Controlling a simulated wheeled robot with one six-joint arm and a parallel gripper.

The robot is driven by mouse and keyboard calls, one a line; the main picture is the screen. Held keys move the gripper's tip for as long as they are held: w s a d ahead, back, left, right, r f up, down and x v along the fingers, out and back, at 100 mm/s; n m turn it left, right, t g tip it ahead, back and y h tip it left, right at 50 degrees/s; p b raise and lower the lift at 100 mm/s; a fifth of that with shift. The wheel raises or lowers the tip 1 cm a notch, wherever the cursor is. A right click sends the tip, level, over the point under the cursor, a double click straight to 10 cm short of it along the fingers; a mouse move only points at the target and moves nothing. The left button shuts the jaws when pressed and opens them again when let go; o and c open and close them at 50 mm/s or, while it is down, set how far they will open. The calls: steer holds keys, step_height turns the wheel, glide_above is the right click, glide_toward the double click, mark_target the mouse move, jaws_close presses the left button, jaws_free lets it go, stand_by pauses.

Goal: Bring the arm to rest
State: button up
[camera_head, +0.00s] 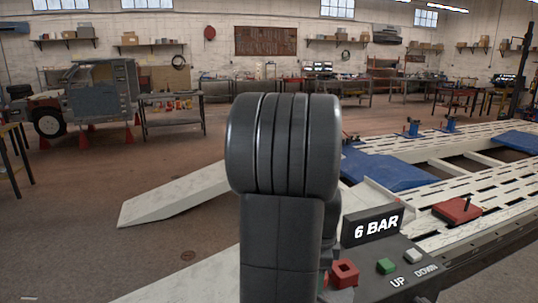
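My arm fills the middle of the head view as a thick dark grey upright link with a rounded, ribbed joint on top. My gripper does not show; it is hidden behind my arm or out of the frame. Behind and to the right of my arm is a dark control box (390,272) with a "6 BAR" display (377,228), a red block-shaped part (344,273), a green button (386,266) and a pale button (413,256).
The white slotted frame bench (480,163) runs along the right, with blue pads (385,172) and a red clamp plate (458,210). A white ramp (172,205) slopes down to the left. A stripped vehicle cab (98,95) stands back left. The floor at left is open.

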steer(key=n, duration=0.4)
steer(key=shift+r+n, duration=0.15)
steer(key=shift+n, duration=0.25)
steer(key=n, duration=0.3)
steer(key=shift+n, duration=0.4)
steer(key=n+b, duration=0.1)
steer(key=n, duration=0.3)
steer(key=shift+n, duration=2.6)
steer(key=shift+r, duration=0.1)
